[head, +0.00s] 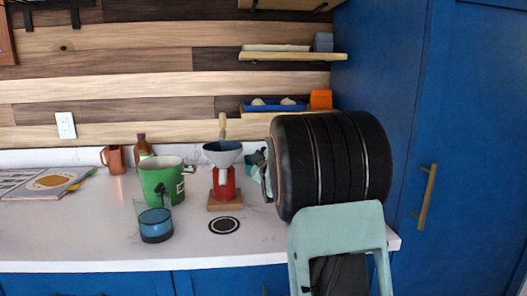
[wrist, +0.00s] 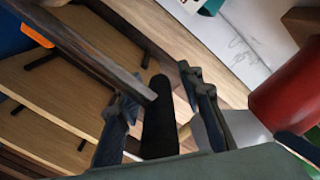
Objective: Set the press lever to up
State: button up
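The press (head: 230,183) stands on a small wooden base on the counter, with a red body and a grey funnel-shaped top. A light wooden handle (head: 222,126) rises nearly upright behind the funnel; I cannot tell whether it is the lever. My gripper (head: 262,172) is just right of the press, partly hidden by my thick black arm link. In the wrist view my gripper (wrist: 163,108) has its fingers apart. A dark cylinder (wrist: 160,125) shows between them; I cannot tell what it is or whether it is touched. The press's red body (wrist: 285,92) is at the right.
A green pot (head: 160,180) and a blue glass (head: 156,226) stand left of the press. A black round coaster (head: 225,225) lies in front of it. A copper mug (head: 114,159), a bottle (head: 143,147) and a book (head: 45,183) are farther left. Shelves (head: 292,56) hang behind.

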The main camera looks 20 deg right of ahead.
jog(key=shift+c, duration=0.3)
grip_shut()
jog(key=shift+r, duration=0.1)
